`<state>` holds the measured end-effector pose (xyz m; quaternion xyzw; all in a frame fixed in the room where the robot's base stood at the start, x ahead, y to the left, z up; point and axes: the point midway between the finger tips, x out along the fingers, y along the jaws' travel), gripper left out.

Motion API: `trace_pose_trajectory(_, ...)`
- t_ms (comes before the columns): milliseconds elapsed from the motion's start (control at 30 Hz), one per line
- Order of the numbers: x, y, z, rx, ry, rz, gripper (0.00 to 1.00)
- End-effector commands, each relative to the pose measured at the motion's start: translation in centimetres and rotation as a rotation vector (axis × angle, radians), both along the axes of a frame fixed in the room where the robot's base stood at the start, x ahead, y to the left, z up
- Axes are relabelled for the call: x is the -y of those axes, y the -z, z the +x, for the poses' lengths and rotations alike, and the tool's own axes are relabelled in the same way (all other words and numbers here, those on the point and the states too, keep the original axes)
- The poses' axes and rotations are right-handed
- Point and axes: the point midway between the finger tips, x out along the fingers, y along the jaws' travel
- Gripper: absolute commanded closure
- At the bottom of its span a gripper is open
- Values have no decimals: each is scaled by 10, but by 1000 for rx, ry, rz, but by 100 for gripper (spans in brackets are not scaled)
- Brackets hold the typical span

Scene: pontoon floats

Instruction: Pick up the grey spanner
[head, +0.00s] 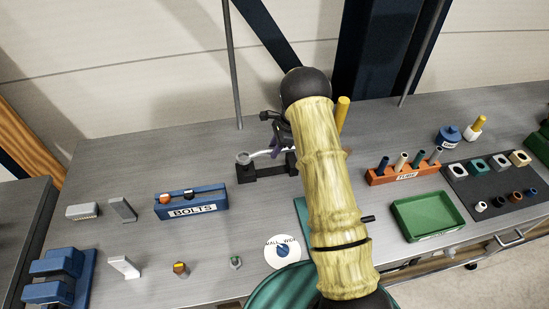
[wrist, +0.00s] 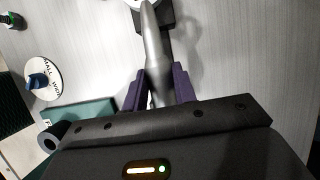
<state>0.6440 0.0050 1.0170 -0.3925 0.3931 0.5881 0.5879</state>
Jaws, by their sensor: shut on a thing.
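The grey spanner (head: 262,153) shows in the head view at the back middle of the bench, its ring end to the left, over a low black rest (head: 270,171). In the wrist view the spanner (wrist: 155,55) runs from the top edge down between the purple fingers. My gripper (wrist: 159,90) is shut on its shaft; in the head view my gripper (head: 279,145) is partly hidden behind my arm. I cannot tell whether the spanner still touches the rest. Its near end is hidden by the gripper.
A blue BOLTS rack (head: 192,211) stands to the left. A round labelled disc (head: 283,251) lies in front. An orange TUBE rack (head: 405,175) and a green tray (head: 428,216) stand to the right. Bench around the rest's left side is clear.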

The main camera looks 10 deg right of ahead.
Motion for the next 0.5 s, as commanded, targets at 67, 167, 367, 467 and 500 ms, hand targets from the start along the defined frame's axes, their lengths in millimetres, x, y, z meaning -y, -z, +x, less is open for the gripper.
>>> trace_pose_trajectory(67, 0, -14, 1, 6, -2, 0, 100)
trace_pose_trajectory(167, 0, -30, 1, 6, -1, 0, 100)
trace_pose_trajectory(367, 0, -45, 1, 2, 0, 0, 100)
trace_pose_trajectory(467, 0, -45, 0, 1, 0, 0, 100)
trace_pose_trajectory(500, 0, -45, 0, 1, 0, 0, 100)
